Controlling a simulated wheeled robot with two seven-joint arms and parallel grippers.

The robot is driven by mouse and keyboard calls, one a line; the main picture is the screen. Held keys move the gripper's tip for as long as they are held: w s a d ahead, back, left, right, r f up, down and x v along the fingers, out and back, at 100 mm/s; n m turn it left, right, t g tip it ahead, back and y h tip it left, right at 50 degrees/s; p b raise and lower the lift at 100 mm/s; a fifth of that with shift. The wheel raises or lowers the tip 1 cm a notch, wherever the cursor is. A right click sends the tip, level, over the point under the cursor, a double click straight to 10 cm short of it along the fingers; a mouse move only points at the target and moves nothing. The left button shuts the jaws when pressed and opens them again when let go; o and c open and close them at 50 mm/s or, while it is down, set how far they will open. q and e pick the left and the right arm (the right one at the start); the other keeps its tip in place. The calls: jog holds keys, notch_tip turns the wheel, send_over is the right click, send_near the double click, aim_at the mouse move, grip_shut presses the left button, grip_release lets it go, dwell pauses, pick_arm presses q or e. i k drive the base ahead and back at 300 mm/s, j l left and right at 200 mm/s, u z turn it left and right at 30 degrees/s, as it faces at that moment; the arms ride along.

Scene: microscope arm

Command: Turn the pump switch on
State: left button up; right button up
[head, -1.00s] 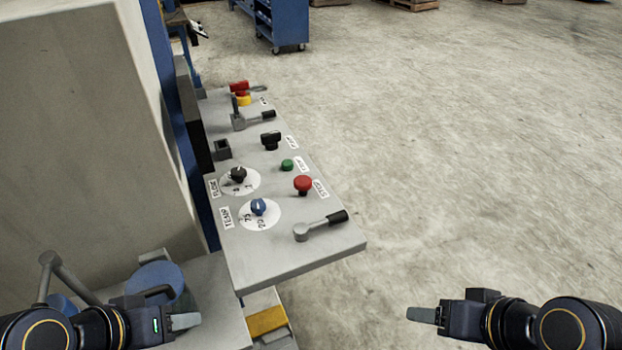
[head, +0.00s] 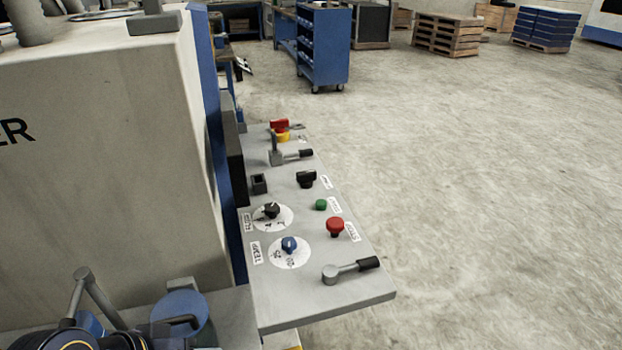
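A grey control panel (head: 300,315) juts out from the side of the machine. A black switch knob (head: 306,179) stands on it beside a small white label. The label's print is too small to read, so I cannot tell for sure which control is the pump switch. A black knob (head: 272,210) and a blue knob (head: 289,244) sit on white dials. A green button (head: 321,204) and a red mushroom button (head: 335,227) are to their right. Only the top of my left arm shows at the bottom left edge; its fingertips are cut off. My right gripper is out of view.
A lever with a black grip (head: 350,270) lies at the panel's near end. Another lever (head: 290,156) and a red-and-yellow switch (head: 280,130) are at the far end. The machine's body (head: 110,180) walls off the left. Open floor lies to the right.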

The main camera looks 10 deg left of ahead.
aim_at(306, 178)
jog(key=l, duration=0.5)
jog(key=k+l+u, duration=0.15)
jog(key=l, duration=0.8)
jog(key=i+l+u, duration=0.15)
jog(key=l, duration=0.25)
jog(key=i+l+u, duration=0.15)
jog(key=l, duration=0.3)
jog(key=i+l+u, duration=0.1)
jog(key=l, duration=0.35)
jog(key=i+u, duration=0.15)
jog(key=i, duration=0.4)
jog(key=i+l+u, duration=0.2)
jog(key=i, duration=0.4)
